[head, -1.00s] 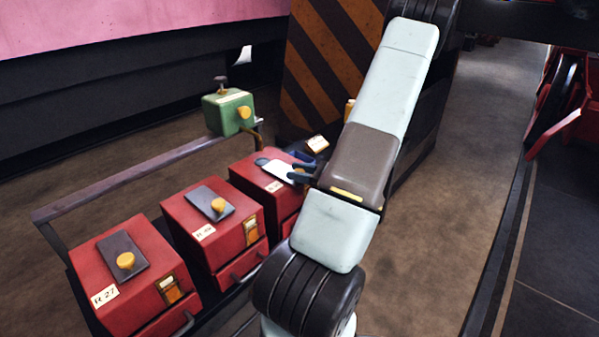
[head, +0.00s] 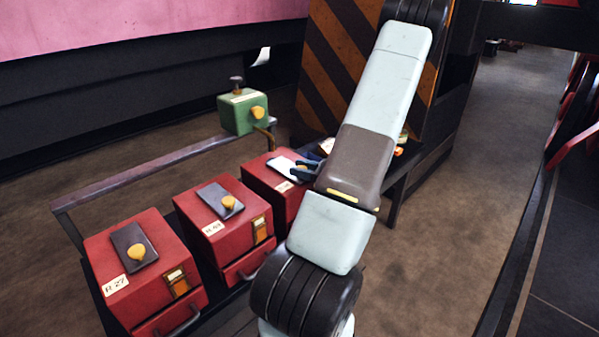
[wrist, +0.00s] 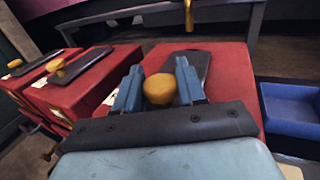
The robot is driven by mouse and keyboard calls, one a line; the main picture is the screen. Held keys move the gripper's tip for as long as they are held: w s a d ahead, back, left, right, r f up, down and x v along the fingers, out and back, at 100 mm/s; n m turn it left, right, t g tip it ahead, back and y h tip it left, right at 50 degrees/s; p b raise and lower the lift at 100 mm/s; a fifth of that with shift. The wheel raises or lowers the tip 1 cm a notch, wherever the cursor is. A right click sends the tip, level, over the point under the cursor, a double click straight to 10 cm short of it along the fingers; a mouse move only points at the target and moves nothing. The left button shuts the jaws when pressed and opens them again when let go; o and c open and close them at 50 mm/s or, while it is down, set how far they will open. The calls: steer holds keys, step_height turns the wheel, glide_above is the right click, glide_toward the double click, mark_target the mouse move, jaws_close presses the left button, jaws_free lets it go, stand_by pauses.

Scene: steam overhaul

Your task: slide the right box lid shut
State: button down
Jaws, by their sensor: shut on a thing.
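The right red box (head: 258,179) is the farthest of the three red boxes in the head view, partly behind my arm. In the wrist view it is the large red box (wrist: 232,62) straight ahead. Its dark lid (wrist: 192,57) lies flat on top and carries a yellow knob (wrist: 159,89). My gripper (wrist: 160,82) is shut on this knob, one blue finger on each side. In the head view my gripper (head: 308,165) is at the box top and the knob is hidden. My gripper's body hides the lid's near part in the wrist view.
Two other red boxes, the middle one (head: 205,240) and the left one (head: 100,250), have dark lids with yellow knobs. A green box (head: 236,118) stands behind, by a rail (head: 150,167). A blue tray (wrist: 290,110) lies right of the box in the wrist view.

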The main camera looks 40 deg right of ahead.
steer(key=shift+d, duration=0.1)
steer(key=c, duration=0.8)
jaws_free()
steer(key=shift+o, duration=0.2)
steer(key=v, duration=1.3)
steer(key=shift+s, duration=0.4)
steer(key=shift+o, duration=0.4)
